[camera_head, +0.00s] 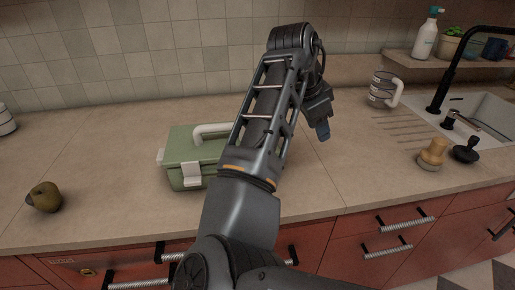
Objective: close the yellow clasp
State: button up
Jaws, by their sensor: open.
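A pale green box (185,150) with a whitish handle (210,130) on its lid stands on the counter, left of the middle. A whitish clasp (192,174) shows on its front and another whitish part (160,156) at its left end. No clasp looks yellow in this view. My arm hides the right part of the box, and any clasp there is hidden. My gripper (322,132) hangs above the counter to the right of the box, apart from it. It is open, with nothing seen in it.
A brownish fruit (45,197) lies at the left. A mug (382,90), a wooden-looking brush (432,154), a black stopper-like object (466,150) and a sink (480,118) are at the right. The counter (340,175) below my gripper is clear.

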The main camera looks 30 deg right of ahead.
jog(key=a+r+m+g+y, duration=0.1)
jog(key=a+r+y, duration=0.2)
jog(key=a, duration=0.5)
jog(key=a+r+g+y, duration=0.1)
jog(key=a+r+y, duration=0.2)
jog(key=a, duration=0.4)
jog(key=f, duration=0.7)
jog(key=shift+s+a+f, duration=0.15)
jog(key=shift+s+a, duration=0.15)
jog(key=shift+a, duration=0.05)
grip_shut()
